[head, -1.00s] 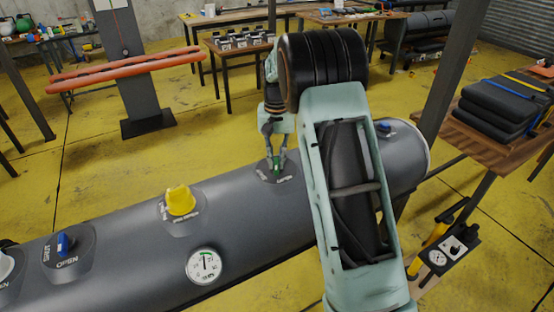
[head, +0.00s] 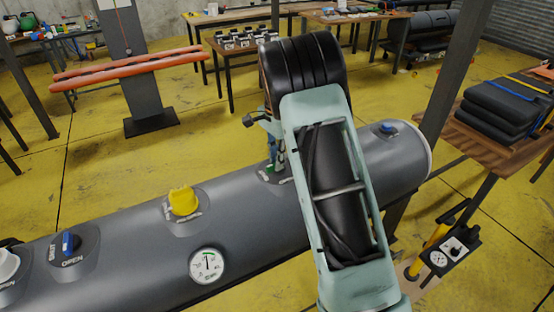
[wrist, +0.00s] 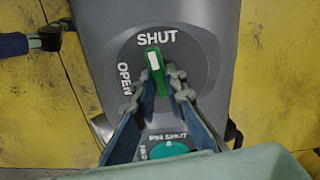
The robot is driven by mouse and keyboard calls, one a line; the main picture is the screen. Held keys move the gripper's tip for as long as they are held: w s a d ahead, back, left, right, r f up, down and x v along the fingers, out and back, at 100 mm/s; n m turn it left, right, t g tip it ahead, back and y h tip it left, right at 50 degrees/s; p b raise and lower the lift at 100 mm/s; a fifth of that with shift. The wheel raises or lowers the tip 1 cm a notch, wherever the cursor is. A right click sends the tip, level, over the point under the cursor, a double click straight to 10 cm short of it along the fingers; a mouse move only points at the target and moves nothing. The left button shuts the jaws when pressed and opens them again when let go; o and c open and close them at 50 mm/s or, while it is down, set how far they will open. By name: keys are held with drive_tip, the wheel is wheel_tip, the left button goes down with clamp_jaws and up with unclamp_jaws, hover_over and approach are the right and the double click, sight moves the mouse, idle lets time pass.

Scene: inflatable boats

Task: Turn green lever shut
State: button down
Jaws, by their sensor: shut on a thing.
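The green lever (wrist: 157,75) sits on a round dial plate (wrist: 195,60) on a grey inflatable tube. In the wrist view its white-marked end points up at the word SHUT, tilted slightly left; the word OPEN is to its left. My gripper (wrist: 156,90) has a finger on each side of the lever and is shut on it. In the head view the lever (head: 270,167) is a small green spot at the foot of my gripper (head: 277,164), mostly hidden by my arm.
A teal knob (wrist: 170,150) with a label lies just below the lever in the wrist view. Along the tube are a yellow cap (head: 183,201), a pressure gauge (head: 208,265) and blue levers (head: 70,242) (head: 388,127). A dark post (head: 455,75) stands right of my arm.

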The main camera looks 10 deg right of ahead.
drive_tip(key=shift+w+r+m, duration=0.1)
drive_tip(key=shift+w+m, duration=0.05)
drive_tip(key=shift+m, duration=0.65)
drive_tip(key=c, duration=2)
unclamp_jaws()
drive_tip(key=shift+o, duration=0.2)
wheel_tip(320, 180, up, 12)
